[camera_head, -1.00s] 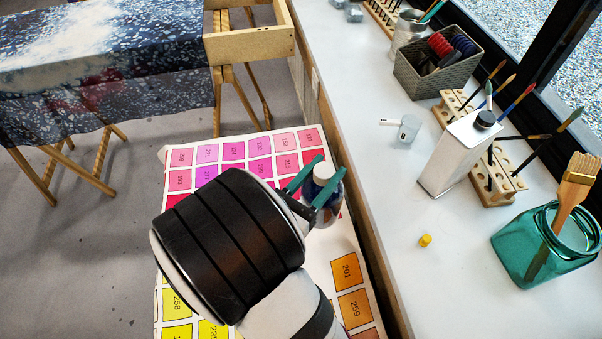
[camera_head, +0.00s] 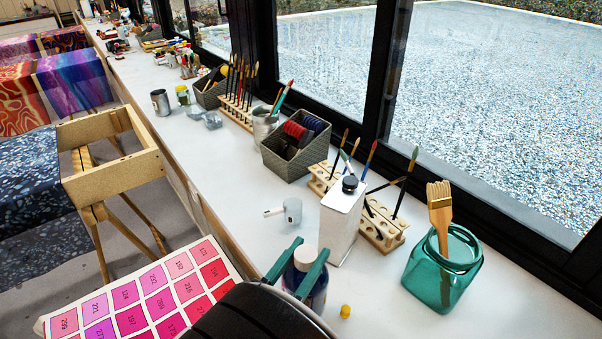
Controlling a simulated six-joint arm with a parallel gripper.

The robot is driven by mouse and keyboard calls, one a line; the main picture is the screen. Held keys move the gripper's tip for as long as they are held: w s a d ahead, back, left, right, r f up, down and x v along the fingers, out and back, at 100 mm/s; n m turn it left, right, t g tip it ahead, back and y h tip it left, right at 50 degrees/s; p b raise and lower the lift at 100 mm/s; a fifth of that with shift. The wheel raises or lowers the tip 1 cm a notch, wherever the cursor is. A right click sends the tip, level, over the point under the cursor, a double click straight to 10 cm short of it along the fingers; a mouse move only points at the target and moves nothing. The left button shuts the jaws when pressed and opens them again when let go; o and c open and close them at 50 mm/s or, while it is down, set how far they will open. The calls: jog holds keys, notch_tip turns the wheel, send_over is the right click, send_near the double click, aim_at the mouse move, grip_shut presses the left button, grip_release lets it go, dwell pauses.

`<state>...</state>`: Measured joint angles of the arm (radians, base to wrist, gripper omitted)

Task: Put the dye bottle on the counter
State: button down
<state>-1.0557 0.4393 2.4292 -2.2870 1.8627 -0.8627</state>
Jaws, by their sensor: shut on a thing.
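The dye bottle (camera_head: 318,295) is dark blue with a white cap and shows at the bottom middle of the head view. My gripper (camera_head: 300,266) is shut on it, with a green finger on either side near the cap. The bottle looks upright, and its lower part is hidden by my arm. The white counter (camera_head: 235,176) runs from the lower right to the upper left.
A white can (camera_head: 341,222), a small white cup (camera_head: 292,211), a yellow cap (camera_head: 345,311) and a teal jar (camera_head: 428,275) with a brush stand near the bottle. A wooden brush rack (camera_head: 385,240) and woven basket (camera_head: 297,155) stand behind. Bare counter lies left of the cup.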

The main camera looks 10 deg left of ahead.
jog(key=s+d+r+m+g+h, duration=0.2)
jog(key=d+m+g+h, duration=0.3)
jog(key=d, duration=0.4)
jog(key=s+d+r+m+g+h, duration=0.2)
jog(key=d+m+g+h, duration=0.25)
jog(key=d, duration=0.45)
notch_tip(320, 180, down, 8)
jog(key=shift+f, duration=0.2)
jog(key=shift+c, duration=1.9)
grip_release()
jog(key=shift+w+f, duration=0.1)
jog(key=shift+f, duration=0.05)
jog(key=shift+n, duration=0.25)
